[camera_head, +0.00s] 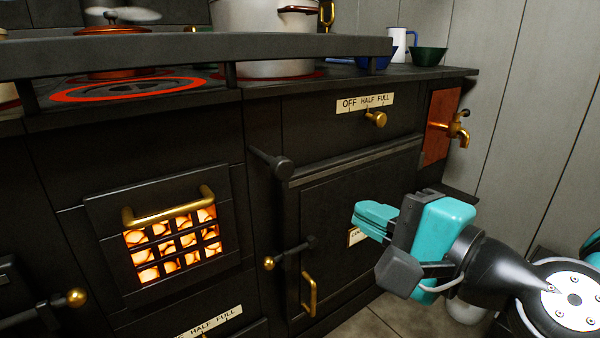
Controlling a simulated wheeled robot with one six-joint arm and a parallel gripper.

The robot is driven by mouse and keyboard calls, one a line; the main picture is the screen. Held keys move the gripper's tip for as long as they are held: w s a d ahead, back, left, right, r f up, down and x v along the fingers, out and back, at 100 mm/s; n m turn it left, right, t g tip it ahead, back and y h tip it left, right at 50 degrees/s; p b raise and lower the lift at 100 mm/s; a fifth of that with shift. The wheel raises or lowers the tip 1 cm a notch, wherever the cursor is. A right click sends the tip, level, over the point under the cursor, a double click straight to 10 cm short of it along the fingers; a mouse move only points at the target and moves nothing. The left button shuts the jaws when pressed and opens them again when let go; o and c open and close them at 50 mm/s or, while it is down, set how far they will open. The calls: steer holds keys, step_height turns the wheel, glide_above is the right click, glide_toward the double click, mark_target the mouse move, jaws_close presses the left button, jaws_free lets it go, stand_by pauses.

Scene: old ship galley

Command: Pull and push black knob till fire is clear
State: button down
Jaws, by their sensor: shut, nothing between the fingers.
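A black knob (282,166) on a short dark rod sticks out from the stove front, right of the firebox. The firebox grate (170,243) glows orange, with bright lumps behind its dark bars and a brass handle (168,207) across its top. My gripper (366,217), with teal fingers, is shut and empty. It is in front of the dark oven door, to the right of and lower than the black knob, and apart from it. The gripper hides part of the oven door and a small label.
A dark rail (200,50) runs along the stove top's front edge, above the knob. A brass knob (376,119) sits under an "OFF HALF FULL" plate, a brass tap (455,130) sticks out at right, and a latch (290,252) and brass handle (310,294) are below.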

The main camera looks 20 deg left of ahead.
steer(key=m, duration=0.7)
steer(key=m+p, duration=0.8)
steer(key=p, duration=0.3)
glide_toward(289, 169)
steer(key=x, duration=0.6)
steer(key=shift+r, duration=0.2)
steer(key=shift+w+a+f+p, duration=0.25)
steer(key=shift+w+a+p, duration=0.15)
steer(key=shift+a+p, duration=0.3)
